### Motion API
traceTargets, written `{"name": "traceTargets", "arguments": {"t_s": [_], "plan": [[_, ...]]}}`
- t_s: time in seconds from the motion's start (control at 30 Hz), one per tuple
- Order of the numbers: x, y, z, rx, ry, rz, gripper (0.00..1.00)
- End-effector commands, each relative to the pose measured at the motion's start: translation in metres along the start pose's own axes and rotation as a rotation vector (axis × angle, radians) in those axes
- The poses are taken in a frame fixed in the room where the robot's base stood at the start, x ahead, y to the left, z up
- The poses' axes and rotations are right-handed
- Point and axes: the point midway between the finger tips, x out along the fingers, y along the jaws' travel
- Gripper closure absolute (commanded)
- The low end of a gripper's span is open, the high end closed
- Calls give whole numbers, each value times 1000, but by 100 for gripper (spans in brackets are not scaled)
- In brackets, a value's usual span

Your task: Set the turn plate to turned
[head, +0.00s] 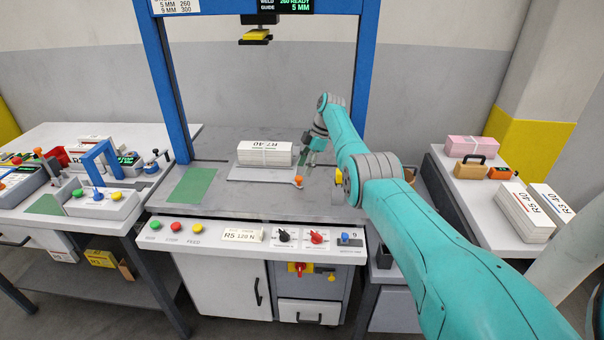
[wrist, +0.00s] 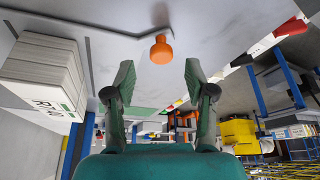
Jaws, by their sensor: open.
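The turn plate (head: 240,175) is a thin light-grey plate lying on the grey bench top. A banded stack of newsprint marked R7.40 (head: 265,152) rests on it, and the stack also shows at the left of the wrist view (wrist: 45,72). An orange knob (head: 298,181) stands at the plate's right front corner. In the wrist view the orange knob (wrist: 161,50) lies ahead of the gap between my fingertips. My gripper (head: 306,160) is open and empty, close to the plate's right side; its two fingers (wrist: 160,75) are apart and not touching the knob.
A blue frame (head: 165,75) with an overhead yellow head (head: 256,35) spans the bench. A green mat (head: 192,185) lies left of the plate. Buttons and knobs line the bench's front panel (head: 250,236). A right-hand table (head: 470,190) holds bundles. The bench front is clear.

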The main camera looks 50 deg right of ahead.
Motion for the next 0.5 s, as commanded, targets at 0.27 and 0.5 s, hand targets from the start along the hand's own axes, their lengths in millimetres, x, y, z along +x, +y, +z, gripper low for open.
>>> {"name": "traceTargets", "arguments": {"t_s": [0.27,0.5], "plan": [[-56,1,1,1,-1,3,45],[-79,0,1,1,-1,2,45]]}}
